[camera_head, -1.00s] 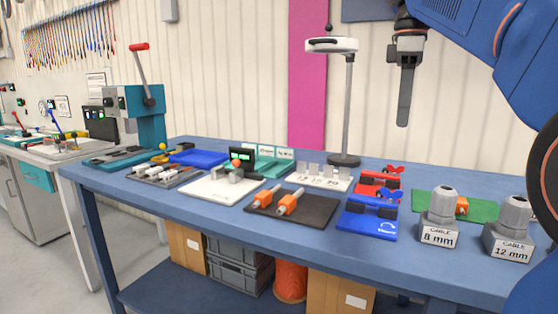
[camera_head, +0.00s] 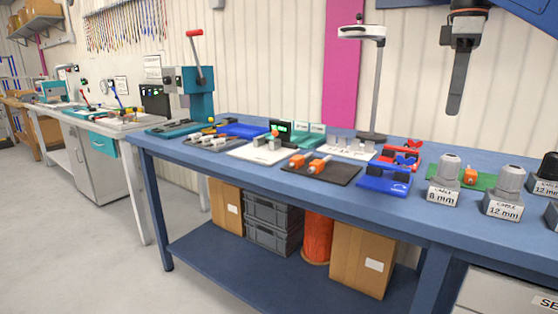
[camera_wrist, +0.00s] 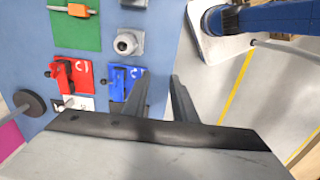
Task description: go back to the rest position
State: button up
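My gripper (camera_head: 457,88) hangs at the upper right of the head view, pointing down, seen side-on in front of the pale wall and above the blue workbench (camera_head: 330,192). In the wrist view my gripper (camera_wrist: 160,90) shows two dark fingers standing apart with nothing between them. It is clear of the objects on the bench. Part of my blue arm shows at the top right corner of the head view.
A lamp on a stand (camera_head: 376,85) rises left of my gripper. Below are a red fixture (camera_head: 398,157), a blue fixture (camera_head: 383,178), and grey cable blocks labelled 8 mm (camera_head: 444,190) and 12 mm (camera_head: 503,203). A teal press (camera_head: 192,98) stands left. Floor at left is clear.

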jog(key=s+a+f+m+t, duration=0.1)
jog(key=s+f, duration=0.5)
jog(key=f, duration=0.7)
jog(key=s+a+f+m+t, duration=0.2)
jog(key=s+f+m, duration=0.4)
jog(key=f, duration=0.8)
jog(key=s+a+f+m+t, duration=0.1)
jog(key=s+a+f+m, duration=0.2)
jog(key=f, duration=1)
jog(key=s+m, duration=0.1)
jog(key=s, duration=0.2)
jog(key=shift+s+a+f+t, duration=0.15)
jog(key=shift+a+f+t, duration=0.15)
jog(key=shift+f, duration=0.05)
